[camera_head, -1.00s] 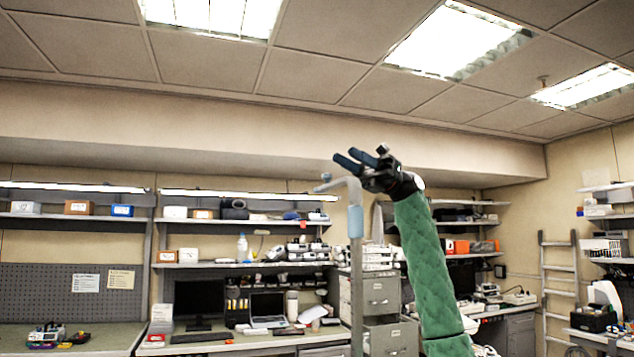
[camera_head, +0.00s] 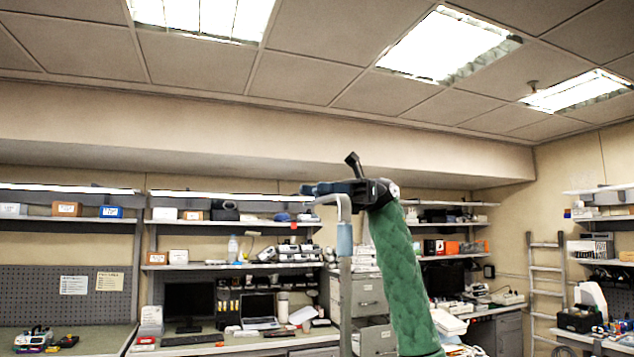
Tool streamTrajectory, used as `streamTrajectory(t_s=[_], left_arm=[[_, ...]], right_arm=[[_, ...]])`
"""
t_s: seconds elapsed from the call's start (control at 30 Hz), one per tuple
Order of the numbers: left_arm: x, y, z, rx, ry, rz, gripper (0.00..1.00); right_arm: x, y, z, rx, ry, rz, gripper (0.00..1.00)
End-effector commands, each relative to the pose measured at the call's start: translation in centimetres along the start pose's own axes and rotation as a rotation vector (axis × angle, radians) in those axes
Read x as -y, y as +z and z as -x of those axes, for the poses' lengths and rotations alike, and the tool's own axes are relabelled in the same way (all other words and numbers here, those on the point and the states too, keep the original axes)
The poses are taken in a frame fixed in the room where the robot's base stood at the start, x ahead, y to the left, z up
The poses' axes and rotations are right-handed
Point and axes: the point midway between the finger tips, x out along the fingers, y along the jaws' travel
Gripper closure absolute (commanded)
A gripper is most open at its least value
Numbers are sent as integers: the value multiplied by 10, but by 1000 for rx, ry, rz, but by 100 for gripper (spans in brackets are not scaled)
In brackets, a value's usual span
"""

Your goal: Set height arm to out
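A grey pole (camera_head: 346,285) stands upright in the middle of the head view. It has a pale blue collar (camera_head: 344,240) near its top. Above the collar, a bent grey arm (camera_head: 343,205) curves over to the left. My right gripper (camera_head: 308,188), black with dark blue fingers, points left at the level of this bent top. The fingers overlap the bend's upper edge in the picture, and I cannot tell whether they touch it. They are seen side-on, so their gap is hidden. My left gripper is not in view.
Behind are benches with a laptop (camera_head: 259,310), a monitor (camera_head: 190,302) and loaded shelves. A grey filing cabinet (camera_head: 370,297) stands behind the pole. A ladder (camera_head: 544,285) leans at the right wall. The space above the gripper is clear.

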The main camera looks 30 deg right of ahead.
Motion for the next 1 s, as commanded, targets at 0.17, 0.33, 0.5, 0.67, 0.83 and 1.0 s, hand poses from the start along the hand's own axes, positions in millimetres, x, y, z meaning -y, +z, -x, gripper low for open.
streamTrajectory(t_s=[0.17,0.33,0.5,0.67,0.83,1.0], left_arm=[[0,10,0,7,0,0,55],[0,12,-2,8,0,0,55],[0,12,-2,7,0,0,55],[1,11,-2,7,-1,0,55],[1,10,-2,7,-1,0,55],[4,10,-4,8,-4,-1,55]], right_arm=[[-1,1,-10,1,-1,1,66],[-1,0,-11,1,-1,0,66],[-1,0,-11,1,-1,0,74],[0,0,-11,1,-1,0,100],[-1,0,-11,1,0,0,100],[-2,0,-16,1,14,1,100]])
